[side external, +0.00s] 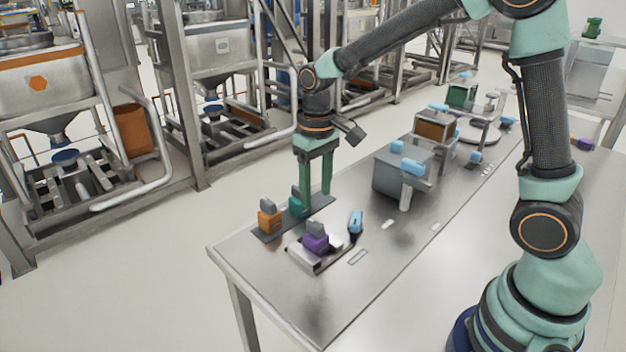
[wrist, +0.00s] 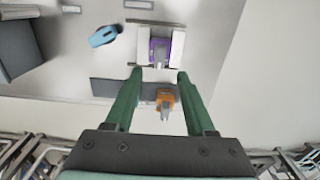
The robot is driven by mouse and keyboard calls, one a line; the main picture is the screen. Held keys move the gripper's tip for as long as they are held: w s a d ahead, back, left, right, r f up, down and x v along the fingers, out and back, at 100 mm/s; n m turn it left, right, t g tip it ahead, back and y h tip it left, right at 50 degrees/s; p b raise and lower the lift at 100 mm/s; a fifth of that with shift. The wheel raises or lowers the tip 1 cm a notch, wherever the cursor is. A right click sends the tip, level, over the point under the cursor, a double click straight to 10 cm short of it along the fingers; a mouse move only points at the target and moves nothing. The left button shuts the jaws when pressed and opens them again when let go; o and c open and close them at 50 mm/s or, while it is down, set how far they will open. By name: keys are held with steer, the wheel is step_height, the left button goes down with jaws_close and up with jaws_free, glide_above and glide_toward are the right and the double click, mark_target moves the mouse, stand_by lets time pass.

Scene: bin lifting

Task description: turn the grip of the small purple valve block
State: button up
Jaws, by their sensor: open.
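The small purple valve block (side external: 316,243) sits on a light metal plate near the table's front left, with a grey grip (side external: 315,228) upright on top. In the wrist view the purple block (wrist: 178,46) lies just beyond my fingertips, between their lines. My gripper (side external: 315,193) points down, open and empty, above the table and behind the purple block in the side view. It also shows in the wrist view (wrist: 160,74), apart from the purple block. An orange block (side external: 270,220) and a green block (side external: 297,207) with grey grips stand on a dark strip close by.
A light blue piece (side external: 356,220) lies right of the purple block. A grey box (side external: 390,173) with light blue parts stands farther back on the table. The table's front left (side external: 300,300) is clear. Metal machinery stands beyond the table.

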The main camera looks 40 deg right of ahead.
step_height(320, 180, up, 4)
steer(key=shift+r, duration=0.25)
steer(key=shift+s, duration=0.1)
steer(key=s+d+r+t, duration=0.3)
steer(key=s+r+t, duration=0.2)
steer(key=s, duration=0.6)
steer(key=shift+s+r+t, duration=0.2)
steer(key=shift+r+t, duration=0.1)
steer(key=shift+r, duration=0.1)
stand_by(0.7)
